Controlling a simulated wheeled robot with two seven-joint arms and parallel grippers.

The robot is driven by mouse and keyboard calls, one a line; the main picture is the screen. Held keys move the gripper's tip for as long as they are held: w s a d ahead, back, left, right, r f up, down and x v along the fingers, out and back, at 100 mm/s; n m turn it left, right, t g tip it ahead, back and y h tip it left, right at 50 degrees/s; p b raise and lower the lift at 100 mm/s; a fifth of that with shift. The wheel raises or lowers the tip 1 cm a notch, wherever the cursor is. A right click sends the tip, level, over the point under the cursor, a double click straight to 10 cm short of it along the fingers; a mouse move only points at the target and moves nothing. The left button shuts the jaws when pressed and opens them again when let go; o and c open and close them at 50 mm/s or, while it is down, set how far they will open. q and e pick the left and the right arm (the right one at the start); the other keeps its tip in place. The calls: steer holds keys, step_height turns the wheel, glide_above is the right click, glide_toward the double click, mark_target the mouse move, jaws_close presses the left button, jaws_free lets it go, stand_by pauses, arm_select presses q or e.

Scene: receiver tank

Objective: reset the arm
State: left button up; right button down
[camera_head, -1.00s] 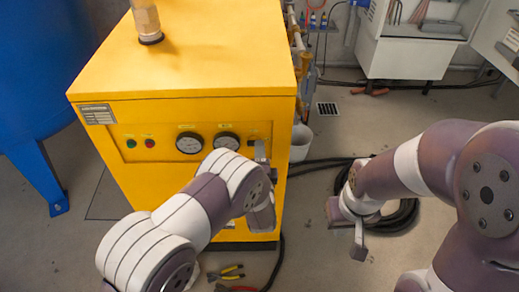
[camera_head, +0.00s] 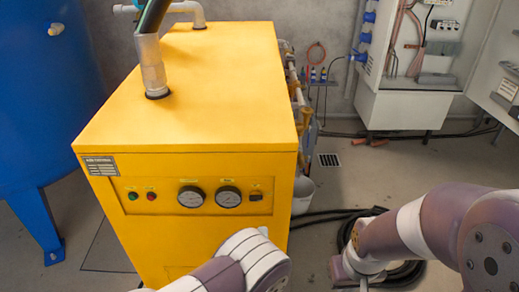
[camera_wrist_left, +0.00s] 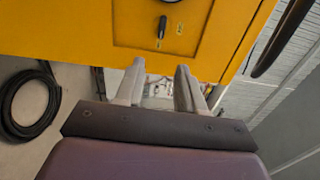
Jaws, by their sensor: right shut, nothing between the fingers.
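My left arm (camera_head: 225,270) reaches in front of the yellow cabinet (camera_head: 190,110); its fingers are hidden in the head view. In the left wrist view my left gripper (camera_wrist_left: 160,72) has its two fingers apart with nothing between them. It is just below the cabinet's front panel, where a black switch (camera_wrist_left: 161,28) shows. My right gripper (camera_head: 362,283) is low at the right of the cabinet, over the floor, shut and empty. Its fingertips are partly cut off by the bottom edge of the head view.
The cabinet front carries gauges (camera_head: 210,197) and a switch (camera_head: 256,196). A blue tank (camera_head: 45,100) stands at left. A coiled black hose (camera_head: 408,272) lies on the floor near my right gripper. A white electrical box (camera_head: 408,85) is at the back right.

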arm_select(q)
steer(key=s+d+f+n+g+h, duration=0.1)
steer(key=s+f+n+g, duration=0.25)
steer(key=f+g, duration=0.4)
steer(key=s+a+n+g+p, duration=0.2)
steer(key=s+n+g+p, duration=0.1)
steer(key=s+n+g, duration=0.3)
steer(key=s+a+r+n+g+p, duration=0.1)
steer(key=s+a+r+n+p, duration=0.2)
steer(key=a+r, duration=0.6)
steer(key=s+a+r+n+g+y+p, duration=0.1)
steer(key=a+r+n, duration=0.4)
steer(key=a+r, duration=0.5)
step_height(320, 180, up, 4)
steer(key=shift+s+f+g+p, duration=0.15)
steer(key=shift+s+g+p, duration=0.4)
steer(key=shift+s+p, duration=0.4)
steer(key=shift+d+n, duration=0.1)
steer(key=shift+n, duration=0.15)
